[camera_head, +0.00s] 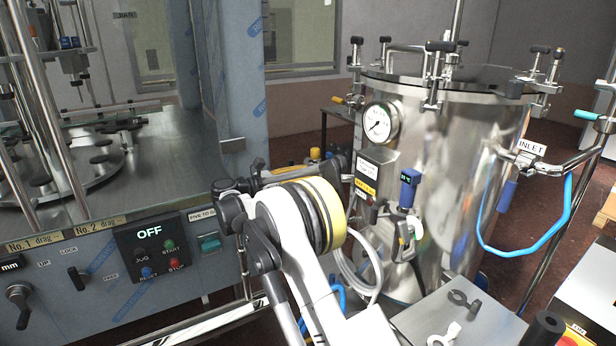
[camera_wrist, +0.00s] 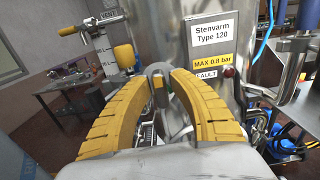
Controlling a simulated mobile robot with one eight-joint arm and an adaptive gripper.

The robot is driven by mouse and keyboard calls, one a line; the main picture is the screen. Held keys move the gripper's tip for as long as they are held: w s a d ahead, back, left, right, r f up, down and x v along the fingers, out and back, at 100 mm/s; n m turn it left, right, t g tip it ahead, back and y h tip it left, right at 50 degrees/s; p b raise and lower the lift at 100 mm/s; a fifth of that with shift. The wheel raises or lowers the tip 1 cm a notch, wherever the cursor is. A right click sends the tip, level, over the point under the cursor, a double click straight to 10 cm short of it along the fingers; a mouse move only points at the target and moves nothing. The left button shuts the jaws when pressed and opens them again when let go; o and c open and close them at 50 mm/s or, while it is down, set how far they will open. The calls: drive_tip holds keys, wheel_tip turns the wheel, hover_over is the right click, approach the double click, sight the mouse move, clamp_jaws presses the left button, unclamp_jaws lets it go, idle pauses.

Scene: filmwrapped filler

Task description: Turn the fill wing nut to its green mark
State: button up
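In the wrist view my gripper (camera_wrist: 150,78) has two curved yellow-padded fingers, spread apart. A small rounded grey piece (camera_wrist: 157,69) with a yellow part shows in the gap between the fingertips, in front of the steel vessel (camera_wrist: 225,20). I cannot tell whether this piece is the fill wing nut, or whether a finger touches it. No green mark can be made out there. In the head view my white arm reaches toward the vessel (camera_head: 450,170), and its wrist hides much of the gripper.
A sign plate (camera_wrist: 210,45) stands close right of the fingers, and a yellow handle (camera_wrist: 123,55) close left. A pressure gauge (camera_head: 379,122) and a blue-topped fitting (camera_head: 409,188) are on the vessel. The filler's control panel (camera_head: 151,247) is at left. A blue hose (camera_head: 540,245) hangs at right.

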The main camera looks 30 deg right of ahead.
clamp_jaws()
